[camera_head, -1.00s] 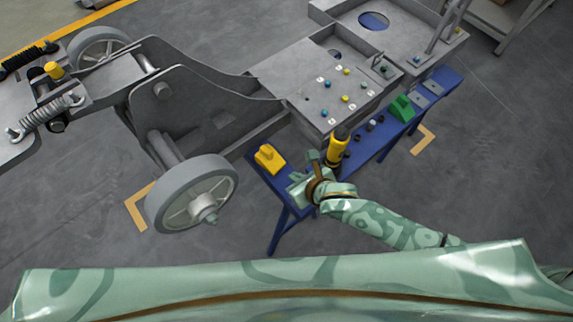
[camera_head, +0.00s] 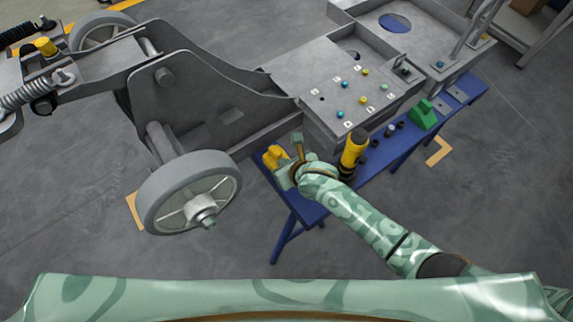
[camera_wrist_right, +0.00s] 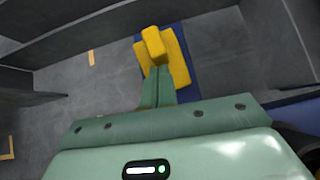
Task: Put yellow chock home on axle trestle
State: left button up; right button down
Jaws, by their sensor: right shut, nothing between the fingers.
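The yellow chock (camera_head: 271,156) sits at the left end of the long blue trestle (camera_head: 310,213). In the right wrist view the chock (camera_wrist_right: 176,66) shows a raised block on a wider base, on the blue top (camera_wrist_right: 184,85). My right gripper (camera_head: 283,174) is right beside the chock and partly covers it in the head view. In the wrist view its fingers (camera_wrist_right: 154,85) are shut together and empty, with their tips at or over the near side of the chock; I cannot tell whether they touch it. My left gripper is not in view.
A yellow-and-black cylinder (camera_head: 354,147) stands on the trestle right of my arm, with small dark parts and a green chock (camera_head: 424,115) farther along. The grey chassis (camera_head: 215,110) and its wheel (camera_head: 190,192) lie close on the left. Floor in front is clear.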

aim_at(278, 154)
jog(key=shift+a, duration=0.1)
jog(key=shift+w+a+r+p, duration=0.25)
jog(key=shift+w+a+p, duration=0.2)
jog(key=shift+w+p, duration=0.1)
jog(key=shift+w+a+f, duration=0.2)
jog(key=shift+w, duration=0.35)
jog(key=shift+w+a+f, duration=0.15)
jog(key=shift+w+a, duration=0.05)
jog(key=shift+w, duration=0.35)
jog(key=shift+r, duration=0.1)
jog(key=shift+s, duration=0.1)
